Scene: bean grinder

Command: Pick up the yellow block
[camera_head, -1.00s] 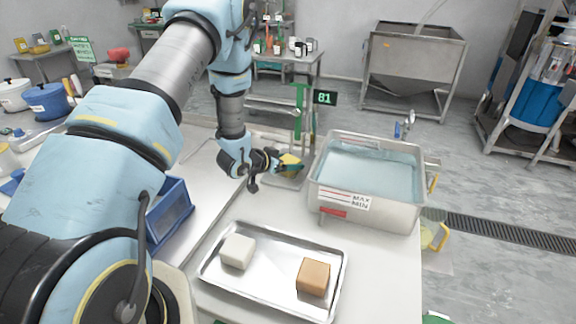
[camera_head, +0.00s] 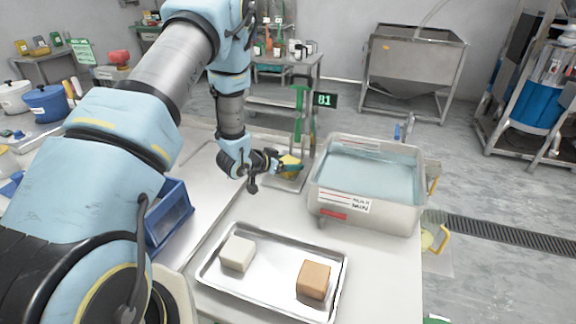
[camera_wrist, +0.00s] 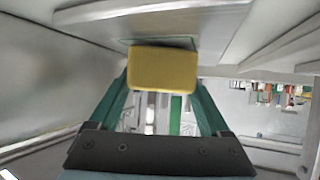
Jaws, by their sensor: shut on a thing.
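The yellow block (camera_wrist: 162,69) is between the two green fingers of my gripper (camera_wrist: 160,95) in the wrist view, at their tips. In the head view the yellow block (camera_head: 290,161) shows small and partly covered, and my gripper (camera_head: 282,165) is shut on it. They are at the metal plate of the scale behind the tank's left side. I cannot tell whether the block touches the plate.
A metal tray (camera_head: 222,284) in front holds a white block (camera_head: 237,254) and a brown block (camera_head: 313,279). A water-filled tank (camera_head: 365,206) stands right of my gripper. A green post with a display reading 81 (camera_head: 324,100) stands close behind. A blue bin (camera_head: 170,215) is at left.

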